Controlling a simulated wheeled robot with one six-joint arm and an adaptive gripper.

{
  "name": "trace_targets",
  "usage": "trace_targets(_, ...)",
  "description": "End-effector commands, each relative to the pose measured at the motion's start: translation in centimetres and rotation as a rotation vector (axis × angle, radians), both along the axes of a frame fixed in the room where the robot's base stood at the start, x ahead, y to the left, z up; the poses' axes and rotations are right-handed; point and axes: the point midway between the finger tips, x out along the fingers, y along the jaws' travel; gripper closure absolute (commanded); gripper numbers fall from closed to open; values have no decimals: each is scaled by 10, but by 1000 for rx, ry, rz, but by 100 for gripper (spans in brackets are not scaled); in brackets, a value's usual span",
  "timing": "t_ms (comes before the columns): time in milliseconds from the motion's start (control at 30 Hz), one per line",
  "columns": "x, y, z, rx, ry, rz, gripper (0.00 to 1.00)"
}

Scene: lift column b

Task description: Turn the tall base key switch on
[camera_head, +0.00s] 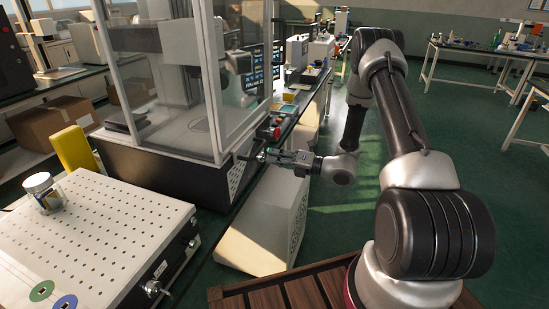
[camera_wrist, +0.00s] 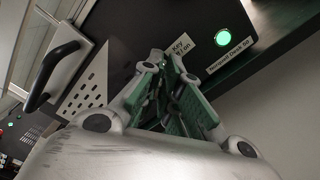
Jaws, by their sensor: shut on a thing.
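The key switch is on the black front panel of the tall glass-walled machine's base (camera_head: 165,172). In the wrist view the black panel (camera_wrist: 130,40) carries a white label reading "Key" and "on" (camera_wrist: 183,46), partly covered by a finger. My gripper (camera_head: 265,156) reaches the right end of this base. In the wrist view my gripper (camera_wrist: 163,70) has its green-padded fingers closed at the panel just below the label. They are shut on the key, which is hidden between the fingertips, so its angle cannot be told.
A lit green lamp (camera_wrist: 222,38) sits right of the label, above a second label (camera_wrist: 230,56). A black handle (camera_wrist: 48,78) and a perforated plate (camera_wrist: 90,88) are to the left. A pale cabinet (camera_head: 268,220) stands below my gripper. A perforated table (camera_head: 90,235) holds a can (camera_head: 42,190).

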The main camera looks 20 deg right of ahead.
Motion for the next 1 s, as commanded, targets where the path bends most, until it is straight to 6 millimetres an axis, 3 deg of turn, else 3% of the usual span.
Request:
trace_targets(167,0,-1,0,-1,0,-3,100)
trace_targets(300,0,-1,0,0,0,-2,73)
trace_targets(667,-2,-3,0,0,0,-1,73)
trace_targets(1000,-38,-56,0,0,0,-7,73)
